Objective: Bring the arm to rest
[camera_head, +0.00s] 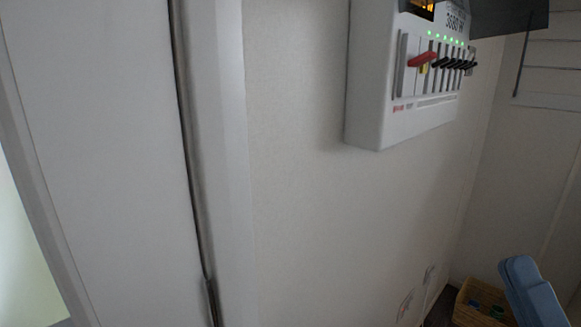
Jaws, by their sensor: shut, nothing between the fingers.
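My gripper (517,266) shows at the lower right corner as two blue, rounded fingers lying side by side. It points up and to the left, with a lighter blue part behind it cut off by the frame edge. It is shut and empty, and apart from the breaker box. The rest of my arm is outside the view. A white breaker box (372,78) is on the wall at the upper right. It carries a red switch (422,60), a row of black switches (455,64) and several lit green lights above them.
A wicker basket (468,314) with small items stands in the lower right corner, partly hidden by my gripper. A dark flap (508,16) juts out at the top right. A white door or panel (105,150) fills the left. The middle wall (300,200) is bare.

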